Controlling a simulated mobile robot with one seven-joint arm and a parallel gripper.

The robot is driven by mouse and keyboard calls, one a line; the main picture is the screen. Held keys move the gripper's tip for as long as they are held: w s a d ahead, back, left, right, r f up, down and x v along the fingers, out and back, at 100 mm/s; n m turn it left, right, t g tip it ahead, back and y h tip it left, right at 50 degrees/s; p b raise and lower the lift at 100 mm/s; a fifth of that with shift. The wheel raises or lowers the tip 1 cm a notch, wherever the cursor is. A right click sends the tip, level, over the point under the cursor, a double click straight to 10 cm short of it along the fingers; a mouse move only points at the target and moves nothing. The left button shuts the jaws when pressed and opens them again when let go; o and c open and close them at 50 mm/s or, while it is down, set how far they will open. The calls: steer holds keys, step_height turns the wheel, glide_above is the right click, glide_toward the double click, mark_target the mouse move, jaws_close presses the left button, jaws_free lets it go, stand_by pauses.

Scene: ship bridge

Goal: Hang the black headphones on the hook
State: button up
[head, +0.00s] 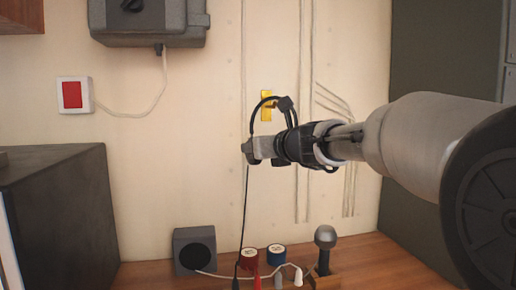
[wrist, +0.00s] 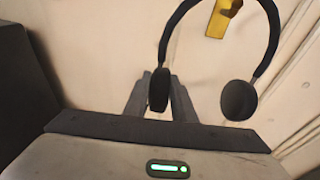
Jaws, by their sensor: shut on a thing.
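The black headphones (head: 254,112) are in my gripper (head: 262,148), in front of the wall. In the wrist view the fingers of my gripper (wrist: 160,92) are shut on the left ear cup (wrist: 158,90). The headband (wrist: 187,8) arches up from it, and the right ear cup (wrist: 238,100) hangs free. A thin black cable runs down from the headphones in the head view. The yellow hook (head: 266,105) is on the wall, seen behind the headband; it also shows in the wrist view (wrist: 217,22), partly cut by the top edge. I cannot tell the gap between headband and hook.
A wooden counter (head: 150,273) below holds a dark speaker box (head: 195,250), red and blue tape rolls (head: 276,254) and a grey-knobbed lever (head: 325,240). A grey box (head: 150,20) and a red switch (head: 73,95) are on the wall. A dark cabinet (head: 60,215) stands left.

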steer(key=shift+w+a, duration=0.1)
steer(key=shift+w, duration=0.35)
steer(key=shift+w+a+f, duration=0.1)
steer(key=shift+w+a, duration=0.05)
steer(key=shift+w, duration=0.3)
steer(key=shift+w, duration=0.1)
steer(key=shift+w+a+f, duration=0.2)
steer(key=shift+w+f, duration=0.3)
steer(key=shift+w, duration=0.15)
stand_by(1.4)
stand_by(0.5)
steer(key=o, duration=0.9)
steer(key=shift+o, duration=0.4)
steer(key=shift+f, duration=0.1)
steer(key=shift+s, duration=0.1)
